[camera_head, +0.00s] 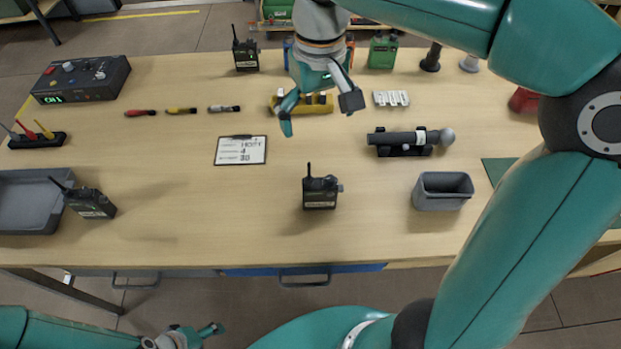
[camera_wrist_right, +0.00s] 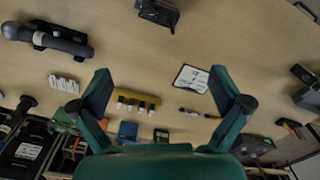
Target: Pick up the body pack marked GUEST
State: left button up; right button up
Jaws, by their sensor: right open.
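Three black body packs with short antennas are on the table: one at the front middle (camera_head: 320,192), one at the left (camera_head: 92,204) beside the grey tray, one at the back (camera_head: 245,55). Their labels are too small to read, so I cannot tell which says GUEST. My right gripper (camera_head: 318,112) is open and empty above the table, over the yellow battery block, behind the front-middle pack. In the right wrist view its fingers (camera_wrist_right: 161,76) are spread, and a pack (camera_wrist_right: 158,12) shows at the top edge. My left gripper (camera_head: 195,336) is low at the bottom edge, partly cut off.
A clipboard (camera_head: 240,150) lies left of the front-middle pack. A grey bin (camera_head: 442,192) and a microphone on a cradle (camera_head: 410,139) are to the right. A grey tray (camera_head: 30,225) and a control box (camera_head: 80,78) are at the left. The table's front middle is mostly clear.

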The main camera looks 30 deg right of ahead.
jog(key=b, duration=0.1)
send_over(318, 180)
jog(key=f, duration=0.9)
jog(key=shift+w+d+f, duration=0.1)
jog(key=shift+w+f, duration=0.25)
jog(key=shift+s+f, duration=0.2)
jog(key=shift+f, duration=1.45)
jog(key=shift+s+f, duration=0.2)
jog(key=shift+f, duration=1.45)
jog(key=c, duration=1.5)
jog(key=shift+r, duration=0.1)
jog(key=shift+c, duration=0.2)
